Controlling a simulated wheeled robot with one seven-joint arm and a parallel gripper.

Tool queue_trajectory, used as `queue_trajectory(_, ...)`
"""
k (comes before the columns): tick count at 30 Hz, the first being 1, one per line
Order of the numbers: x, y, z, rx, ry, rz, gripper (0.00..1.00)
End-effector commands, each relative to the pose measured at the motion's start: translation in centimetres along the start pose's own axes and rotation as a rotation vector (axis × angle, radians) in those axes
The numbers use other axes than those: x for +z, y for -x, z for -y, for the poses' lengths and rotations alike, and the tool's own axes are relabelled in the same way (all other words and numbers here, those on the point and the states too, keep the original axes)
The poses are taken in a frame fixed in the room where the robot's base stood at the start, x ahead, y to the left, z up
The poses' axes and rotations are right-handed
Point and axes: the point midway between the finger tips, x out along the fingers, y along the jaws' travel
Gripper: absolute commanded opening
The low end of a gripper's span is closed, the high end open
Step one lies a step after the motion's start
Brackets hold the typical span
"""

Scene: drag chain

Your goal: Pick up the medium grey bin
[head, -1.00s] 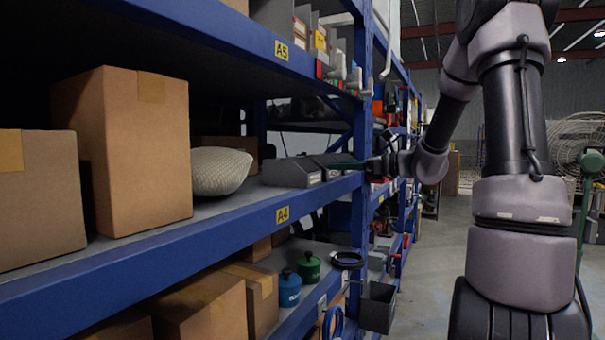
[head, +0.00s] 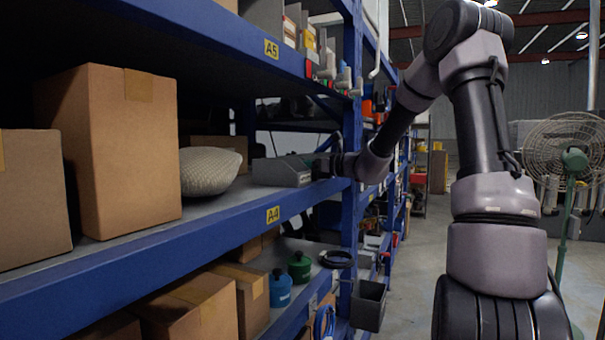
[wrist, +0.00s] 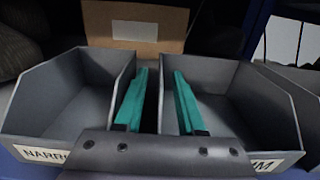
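Two grey open-topped bins stand side by side on the shelf. The right bin (wrist: 245,95) in the wrist view has a front label ending in "UM"; the left bin (wrist: 65,95) has a label starting "NARR". My gripper (wrist: 161,72) is open, its teal fingers pointing at the shelf. The right finger appears over the inside of the right bin; the left finger is by the gap between the bins.
A cardboard box (wrist: 135,25) stands behind the bins. Large cardboard boxes (head: 110,150) and a woven sack (head: 210,171) sit left on the same shelf. A blue upright (head: 350,120) is close to my gripper.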

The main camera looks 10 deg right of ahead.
Motion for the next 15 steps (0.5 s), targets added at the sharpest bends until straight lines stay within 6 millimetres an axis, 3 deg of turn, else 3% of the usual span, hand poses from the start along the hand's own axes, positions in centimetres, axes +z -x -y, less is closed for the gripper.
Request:
queue_trajectory(8, 0.0, -0.6, 0.05, -0.001, 0.0, 0.0, 0.39)
queue_trajectory(9, 0.0, -0.59, 0.04, -0.001, 0.0, 0.0, 0.35)
queue_trajectory(12, 0.0, -0.59, 0.04, -0.001, 0.0, 0.0, 0.0)
queue_trajectory(15, -0.01, -0.58, 0.04, -0.001, 0.0, -0.001, 0.0)
